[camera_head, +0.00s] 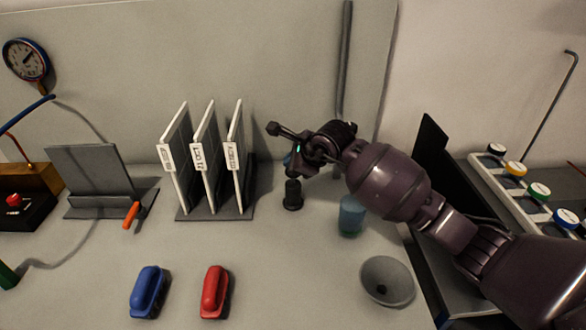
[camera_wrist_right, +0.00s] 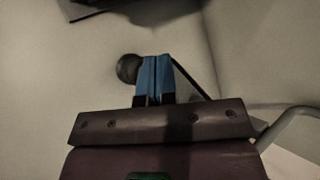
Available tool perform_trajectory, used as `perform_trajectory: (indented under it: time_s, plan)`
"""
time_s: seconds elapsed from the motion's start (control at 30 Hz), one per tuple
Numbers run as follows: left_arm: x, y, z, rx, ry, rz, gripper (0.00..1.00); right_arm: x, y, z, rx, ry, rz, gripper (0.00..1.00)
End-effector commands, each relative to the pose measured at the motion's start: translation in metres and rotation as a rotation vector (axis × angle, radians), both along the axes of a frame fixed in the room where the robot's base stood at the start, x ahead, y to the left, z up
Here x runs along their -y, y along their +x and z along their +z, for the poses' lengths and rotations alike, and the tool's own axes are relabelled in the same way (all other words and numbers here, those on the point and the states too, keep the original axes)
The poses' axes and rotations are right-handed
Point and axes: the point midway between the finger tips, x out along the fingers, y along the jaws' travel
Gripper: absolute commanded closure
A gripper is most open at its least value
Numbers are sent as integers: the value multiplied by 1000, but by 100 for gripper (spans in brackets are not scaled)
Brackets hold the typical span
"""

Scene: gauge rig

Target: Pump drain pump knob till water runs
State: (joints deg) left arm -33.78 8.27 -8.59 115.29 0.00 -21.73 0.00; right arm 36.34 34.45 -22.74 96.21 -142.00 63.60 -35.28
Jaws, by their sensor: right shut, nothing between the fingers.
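A dark ball knob (camera_head: 272,128) sits on the end of a short dark rod, just left of my right wrist in the head view. My right gripper (camera_head: 290,158) is shut and empty, its blue fingertips pointing left and partly hidden by the wrist. In the right wrist view the shut blue fingers (camera_wrist_right: 156,62) are right beside the knob (camera_wrist_right: 128,68); I cannot tell whether they touch it. A dark rod shows to the right of the fingers there. A short black cylinder (camera_head: 292,195) stands on the bench below the gripper. My left gripper is not in view. No running water shows.
A blue-green cup (camera_head: 351,215) and a grey bowl (camera_head: 387,282) stand below my right arm. A rack of white panels (camera_head: 215,214) is to the left. Blue (camera_head: 149,290) and red (camera_head: 215,291) handled blocks lie in front. A gauge (camera_head: 25,59) hangs at far left.

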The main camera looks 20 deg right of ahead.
Motion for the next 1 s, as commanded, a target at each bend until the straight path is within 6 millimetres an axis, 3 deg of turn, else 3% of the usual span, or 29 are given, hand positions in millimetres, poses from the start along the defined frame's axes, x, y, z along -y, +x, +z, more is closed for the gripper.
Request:
perform_trajectory:
  time_s: [1.0]
  plan:
    - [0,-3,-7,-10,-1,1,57,0,0,-11,-2,0,0,100]
